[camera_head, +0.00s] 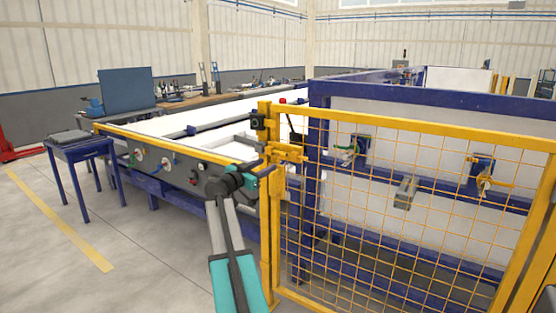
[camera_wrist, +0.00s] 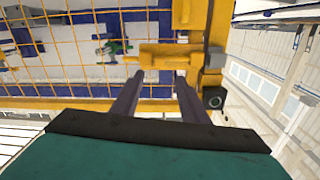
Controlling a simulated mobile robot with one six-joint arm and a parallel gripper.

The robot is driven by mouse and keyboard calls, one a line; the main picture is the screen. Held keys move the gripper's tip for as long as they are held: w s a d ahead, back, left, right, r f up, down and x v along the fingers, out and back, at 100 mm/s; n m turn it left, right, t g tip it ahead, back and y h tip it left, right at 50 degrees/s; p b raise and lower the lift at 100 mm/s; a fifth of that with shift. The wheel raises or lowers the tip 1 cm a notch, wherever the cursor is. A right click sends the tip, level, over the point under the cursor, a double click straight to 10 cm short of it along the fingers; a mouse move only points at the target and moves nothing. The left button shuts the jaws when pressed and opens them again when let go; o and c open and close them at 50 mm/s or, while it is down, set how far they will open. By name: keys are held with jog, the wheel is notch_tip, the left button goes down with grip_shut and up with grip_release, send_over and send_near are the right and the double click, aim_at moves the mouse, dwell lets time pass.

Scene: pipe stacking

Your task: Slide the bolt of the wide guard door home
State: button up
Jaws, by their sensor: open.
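The wide guard door (camera_head: 400,215) is a yellow frame with wire mesh at the right of the head view. Its yellow bolt (camera_head: 287,151) sits at the upper left edge of the door, by the yellow post (camera_head: 266,220). In the wrist view the bolt (camera_wrist: 165,55) lies crosswise just beyond my gripper (camera_wrist: 160,76). The two dark fingers are apart with nothing between them. Their tips reach up to the lower edge of the bolt; I cannot tell whether they touch it. In the head view my arm end is left of the post, and the fingers are hard to make out.
A black box with a round face (camera_wrist: 214,98) is fixed beside the bolt. A blue frame with white panels and valves (camera_head: 359,147) stands behind the mesh. A long machine bed (camera_head: 150,155) and a small blue table (camera_head: 80,143) stand left. The floor at front left is clear.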

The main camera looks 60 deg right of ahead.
aim_at(282, 157)
jog(key=d, duration=0.5)
jog(key=d+p, duration=0.1)
jog(key=d, duration=0.4)
jog(key=shift+s+d+p, duration=0.2)
jog(key=shift+d+p, duration=0.1)
jog(key=shift+d, duration=0.1)
grip_shut()
